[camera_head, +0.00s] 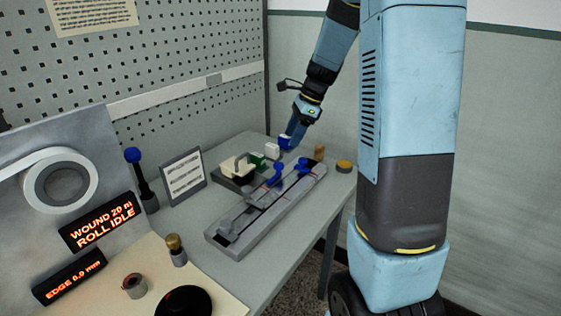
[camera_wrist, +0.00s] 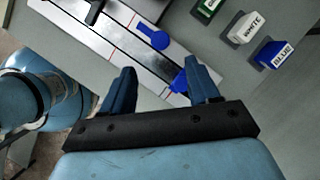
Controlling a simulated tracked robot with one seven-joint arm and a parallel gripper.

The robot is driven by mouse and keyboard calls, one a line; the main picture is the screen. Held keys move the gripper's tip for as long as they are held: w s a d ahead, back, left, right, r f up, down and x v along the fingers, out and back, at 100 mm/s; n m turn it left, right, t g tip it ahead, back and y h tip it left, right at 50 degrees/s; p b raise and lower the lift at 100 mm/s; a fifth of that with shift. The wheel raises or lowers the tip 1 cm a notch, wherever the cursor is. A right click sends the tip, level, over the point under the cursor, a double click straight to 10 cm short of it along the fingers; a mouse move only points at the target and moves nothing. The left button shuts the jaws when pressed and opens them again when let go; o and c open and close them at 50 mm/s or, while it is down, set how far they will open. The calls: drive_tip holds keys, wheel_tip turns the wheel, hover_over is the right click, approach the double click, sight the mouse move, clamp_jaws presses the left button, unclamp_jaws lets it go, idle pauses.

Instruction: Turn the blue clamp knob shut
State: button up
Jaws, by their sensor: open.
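Two blue clamp knobs sit on the long grey metal fixture (camera_head: 235,229). The nearer knob (camera_head: 277,171) looks like a small lever on a post. The farther knob (camera_head: 303,165) stands close to it, nearer the fixture's right end. In the wrist view one blue knob (camera_wrist: 153,37) lies just beyond the fingertips. The other knob (camera_wrist: 179,82) is beside the right finger, which partly hides it. My gripper (camera_wrist: 160,67) is open with nothing held between its fingers. In the head view my gripper (camera_head: 296,137) is above the table's far end. I cannot tell its exact height.
Green (camera_head: 257,158), white (camera_head: 272,150) and blue (camera_head: 285,142) labelled blocks stand behind the fixture; the blue one looks close to my gripper. A tan wooden piece (camera_head: 319,152) and a yellow-topped disc (camera_head: 344,166) are at the right. A sign (camera_head: 184,178) stands at the left.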

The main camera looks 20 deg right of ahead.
sight(280, 164)
drive_tip(key=x, duration=1)
drive_tip(key=shift+a+f, duration=0.1)
drive_tip(key=shift+c, duration=0.3)
